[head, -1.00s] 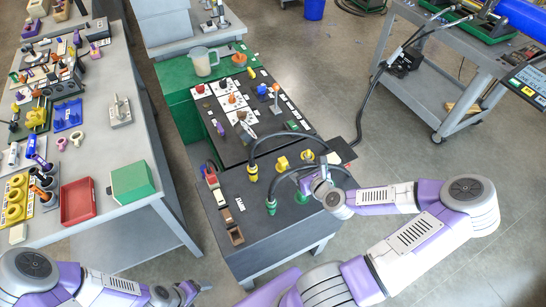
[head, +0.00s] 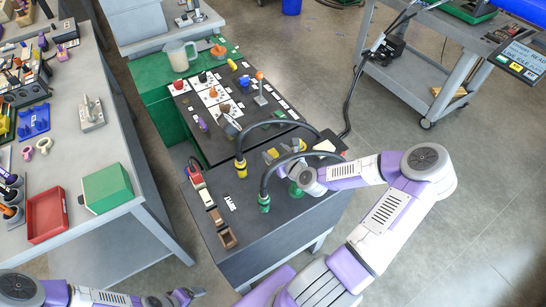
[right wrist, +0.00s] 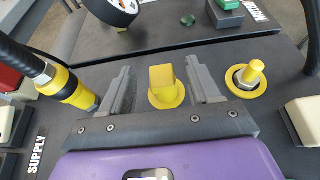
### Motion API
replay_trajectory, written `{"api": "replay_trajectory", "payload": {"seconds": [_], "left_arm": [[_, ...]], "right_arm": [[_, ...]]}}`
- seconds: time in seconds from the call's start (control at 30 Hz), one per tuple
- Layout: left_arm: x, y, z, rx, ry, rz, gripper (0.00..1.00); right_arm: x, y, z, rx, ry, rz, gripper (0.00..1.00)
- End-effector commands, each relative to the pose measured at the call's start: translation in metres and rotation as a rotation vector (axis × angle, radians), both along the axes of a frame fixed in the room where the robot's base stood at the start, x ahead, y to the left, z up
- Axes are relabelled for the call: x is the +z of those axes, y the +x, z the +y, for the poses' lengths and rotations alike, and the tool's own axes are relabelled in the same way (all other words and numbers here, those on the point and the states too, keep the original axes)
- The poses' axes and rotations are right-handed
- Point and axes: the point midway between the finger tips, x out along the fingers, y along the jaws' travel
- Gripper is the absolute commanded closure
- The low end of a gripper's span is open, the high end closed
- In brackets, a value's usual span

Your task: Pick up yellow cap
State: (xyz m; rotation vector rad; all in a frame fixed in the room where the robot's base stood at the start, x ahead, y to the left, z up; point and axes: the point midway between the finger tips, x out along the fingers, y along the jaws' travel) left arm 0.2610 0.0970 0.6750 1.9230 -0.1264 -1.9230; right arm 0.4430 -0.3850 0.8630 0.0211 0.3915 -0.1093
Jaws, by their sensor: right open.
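A yellow cap (right wrist: 163,88) with a raised block-shaped grip and round flange sits on the dark cart top (right wrist: 60,135). In the right wrist view it lies between the two grey fingers of my right gripper (right wrist: 161,74). The gripper is open, with visible gaps on both sides of the cap. A second yellow piece (right wrist: 249,76) with a round post and flange sits to the right, outside the fingers. In the head view my right gripper (head: 284,168) is at the yellow parts (head: 270,156) and partly hides them. My left gripper (head: 184,297) is at the bottom edge, its jaws unclear.
A black hose with a yellow collar (right wrist: 72,92) stands close left of the gripper. Hoses also arch over the cart in the head view (head: 264,178). A white block (right wrist: 302,116) is at the right. A red bin (head: 47,214) and green box (head: 107,187) are on the left table.

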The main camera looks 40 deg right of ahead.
Motion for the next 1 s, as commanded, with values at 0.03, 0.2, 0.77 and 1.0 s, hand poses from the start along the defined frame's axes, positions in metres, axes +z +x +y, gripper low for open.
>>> {"api": "replay_trajectory", "payload": {"seconds": [0.03,0.2,0.77,1.0], "left_arm": [[-0.002,0.0,0.0,0.0,0.0,0.0,0.17],[-0.015,0.0,0.0,0.0,0.0,0.0,0.17],[-0.022,0.0,0.0,0.0,0.0,0.0,0.17],[-0.022,0.0,0.0,0.0,0.0,0.0,0.17]], "right_arm": [[-0.002,0.002,0.0,0.001,0.0,0.0,0.38],[-0.017,0.02,-0.002,0.001,0.0,-0.001,0.38],[-0.028,0.045,-0.005,0.0,0.001,0.001,0.47],[-0.028,0.045,-0.005,0.0,0.001,0.001,0.84]]}}
